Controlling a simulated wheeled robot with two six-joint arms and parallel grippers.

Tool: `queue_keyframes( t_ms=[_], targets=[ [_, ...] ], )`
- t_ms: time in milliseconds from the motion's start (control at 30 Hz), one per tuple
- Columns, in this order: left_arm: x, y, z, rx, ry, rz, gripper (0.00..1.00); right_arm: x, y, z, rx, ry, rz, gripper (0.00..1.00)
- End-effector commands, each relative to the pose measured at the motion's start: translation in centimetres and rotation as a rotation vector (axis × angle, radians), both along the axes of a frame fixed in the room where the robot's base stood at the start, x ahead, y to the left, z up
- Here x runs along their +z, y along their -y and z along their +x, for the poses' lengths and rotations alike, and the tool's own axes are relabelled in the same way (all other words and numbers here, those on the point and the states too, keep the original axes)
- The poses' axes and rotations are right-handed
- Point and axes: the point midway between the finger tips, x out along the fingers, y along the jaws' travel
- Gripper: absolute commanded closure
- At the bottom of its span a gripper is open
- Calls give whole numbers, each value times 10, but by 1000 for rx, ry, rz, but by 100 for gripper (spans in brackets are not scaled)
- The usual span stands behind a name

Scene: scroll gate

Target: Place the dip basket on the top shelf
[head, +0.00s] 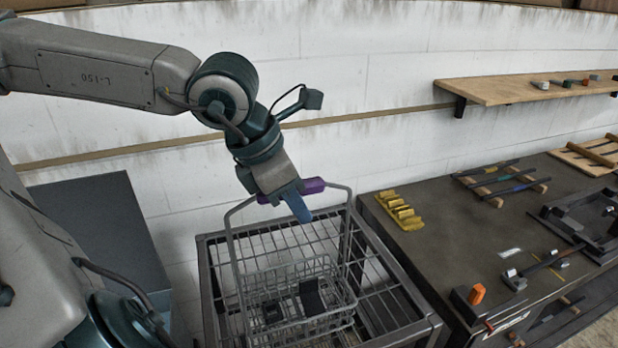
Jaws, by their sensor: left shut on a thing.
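The dip basket (318,322) is a grey wire basket with a tall hoop handle and a purple grip (312,186). It is upright and has small dark parts inside. My left gripper (288,200) is shut on the purple grip, with a blue finger pointing down past it. The basket is over the barred top of a dark metal rack (212,254); I cannot tell whether it touches the bars. My right gripper is not in view.
A wooden wall shelf (500,88) at upper right holds several small items. A dark workbench (440,215) right of the rack carries a yellow holder (399,211), tools and an orange-topped piece (476,293). A dark grey cabinet (105,220) stands left of the rack.

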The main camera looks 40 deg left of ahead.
Motion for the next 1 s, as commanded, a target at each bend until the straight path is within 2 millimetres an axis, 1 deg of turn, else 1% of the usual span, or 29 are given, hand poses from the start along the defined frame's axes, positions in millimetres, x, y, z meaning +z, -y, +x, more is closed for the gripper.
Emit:
queue_keyframes(
  t_ms=[33, 267, 500, 600, 733, 867, 1000],
  targets=[
    [2, -4, 7, 4, 0, -2, 100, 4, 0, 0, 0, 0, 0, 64],
    [0, -22, 34, 5, -2, -1, 100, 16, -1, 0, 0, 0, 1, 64],
    [-4, -44, 69, 4, -3, 2, 100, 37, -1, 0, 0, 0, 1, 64],
    [-5, -50, 79, 4, -2, 1, 100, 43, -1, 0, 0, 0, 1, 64],
    [-7, -55, 86, 2, 1, 1, 100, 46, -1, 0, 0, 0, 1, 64],
    [-11, -56, 88, 1, 0, 0, 100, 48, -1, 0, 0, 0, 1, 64],
    [-26, -55, 87, 0, -3, -1, 100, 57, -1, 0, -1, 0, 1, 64]
  ],
)
